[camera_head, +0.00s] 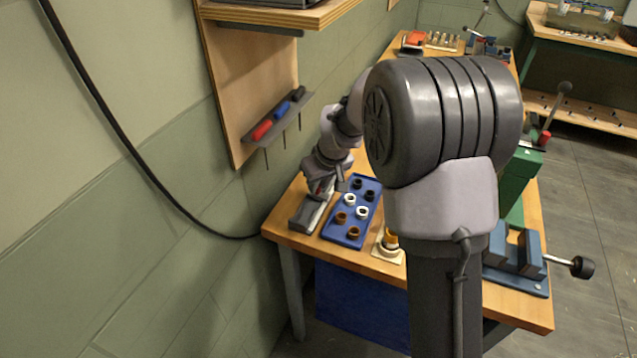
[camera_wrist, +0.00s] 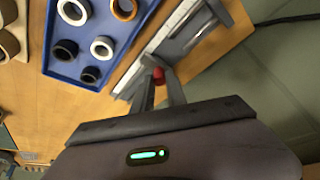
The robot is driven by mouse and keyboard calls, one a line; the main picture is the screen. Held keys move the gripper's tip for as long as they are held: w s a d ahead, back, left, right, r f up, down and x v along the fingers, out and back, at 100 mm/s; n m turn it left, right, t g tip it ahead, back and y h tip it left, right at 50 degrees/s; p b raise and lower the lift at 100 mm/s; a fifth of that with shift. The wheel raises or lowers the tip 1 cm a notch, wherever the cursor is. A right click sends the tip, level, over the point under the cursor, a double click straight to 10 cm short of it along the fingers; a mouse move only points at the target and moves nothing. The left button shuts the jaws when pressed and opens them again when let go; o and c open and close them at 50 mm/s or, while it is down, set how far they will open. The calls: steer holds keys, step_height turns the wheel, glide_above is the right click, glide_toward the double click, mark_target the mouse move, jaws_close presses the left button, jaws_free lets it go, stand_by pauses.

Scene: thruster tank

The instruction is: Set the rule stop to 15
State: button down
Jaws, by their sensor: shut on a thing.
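The rule (camera_head: 311,212) is a pale strip on a grey base at the left edge of the bench. In the wrist view the white rule strip (camera_wrist: 153,48) runs diagonally beside its grey block, and its marks are too small to read. The stop's red knob (camera_wrist: 158,75) sits on the rule. My gripper (camera_wrist: 161,82) is shut on this red knob, with one finger on each side. In the head view my gripper (camera_head: 321,190) is low over the far part of the rule and hides the stop. The stop's reading cannot be told.
A blue tray (camera_head: 336,229) with several black, white and brown rings lies just right of the rule. A blue vise (camera_head: 519,262) stands at the right. The wall (camera_wrist: 275,85) is close behind the rule.

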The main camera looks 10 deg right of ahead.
stand_by(0.8)
steer(key=w+d, duration=0.1)
steer(key=w, duration=0.1)
steer(key=w+d+p, duration=0.1)
steer(key=w+d, duration=0.1)
steer(key=shift+w+d+p, duration=0.1)
steer(key=shift+w+p, duration=0.2)
steer(key=c, duration=1.3)
jaws_free()
steer(key=shift+c, duration=0.2)
steer(key=shift+s+r, duration=0.1)
steer(key=p+v, duration=0.5)
steer(key=v, duration=1.2)
steer(key=shift+s+p, duration=0.15)
steer(key=shift+p, duration=0.2)
